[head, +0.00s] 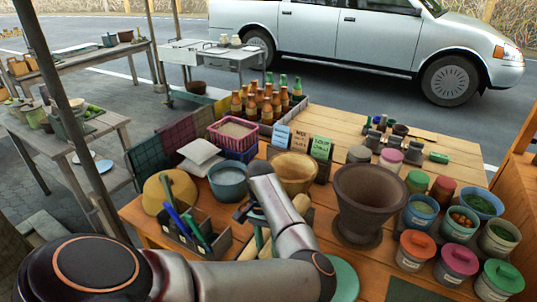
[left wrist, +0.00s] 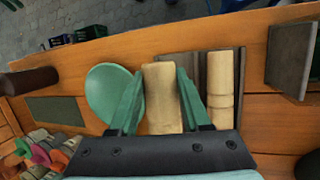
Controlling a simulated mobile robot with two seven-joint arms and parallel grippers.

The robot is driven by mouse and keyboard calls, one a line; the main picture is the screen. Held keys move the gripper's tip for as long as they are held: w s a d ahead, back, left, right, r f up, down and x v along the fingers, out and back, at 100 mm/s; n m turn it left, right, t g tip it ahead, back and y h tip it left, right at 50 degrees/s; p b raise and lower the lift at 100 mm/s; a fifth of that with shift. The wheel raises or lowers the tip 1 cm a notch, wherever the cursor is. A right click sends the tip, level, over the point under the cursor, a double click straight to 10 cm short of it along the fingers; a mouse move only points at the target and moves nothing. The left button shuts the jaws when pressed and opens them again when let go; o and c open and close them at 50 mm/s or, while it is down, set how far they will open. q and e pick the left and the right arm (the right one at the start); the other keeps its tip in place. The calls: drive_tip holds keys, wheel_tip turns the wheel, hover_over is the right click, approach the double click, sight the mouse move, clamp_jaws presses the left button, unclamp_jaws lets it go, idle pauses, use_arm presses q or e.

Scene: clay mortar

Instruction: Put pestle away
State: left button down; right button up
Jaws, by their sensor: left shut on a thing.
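My left gripper (left wrist: 162,76) is shut on a pale wooden pestle (left wrist: 162,98), with one green finger along each side of it. Its far end stands out beyond the fingertips, over or beside the edge of a dark flat tray (left wrist: 203,58); whether it touches the tray I cannot tell. A second pale wooden piece with grooves (left wrist: 221,85) lies on the tray, to the right of the gripper. The brown clay mortar (head: 370,195) stands upright right of my arm. My right gripper is not in view.
A round green disc (left wrist: 113,92) lies close left of the held pestle. A grey box of pens and tools (head: 190,233) stands left of my arm. Tubs with coloured lids (head: 451,262) crowd the right. A wooden bowl (head: 294,172) and blue-grey bowl (head: 228,183) stand behind.

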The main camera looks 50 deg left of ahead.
use_arm(q)
drive_tip(key=shift+f, duration=0.9)
wheel_tip(320, 180, down, 2)
drive_tip(key=b, duration=0.3)
drive_tip(key=shift+f, duration=1.5)
drive_tip(key=shift+c, duration=1.4)
unclamp_jaws()
drive_tip(key=shift+c, duration=0.4)
drive_tip(key=shift+o, duration=1.4)
drive_tip(key=shift+s, duration=0.1)
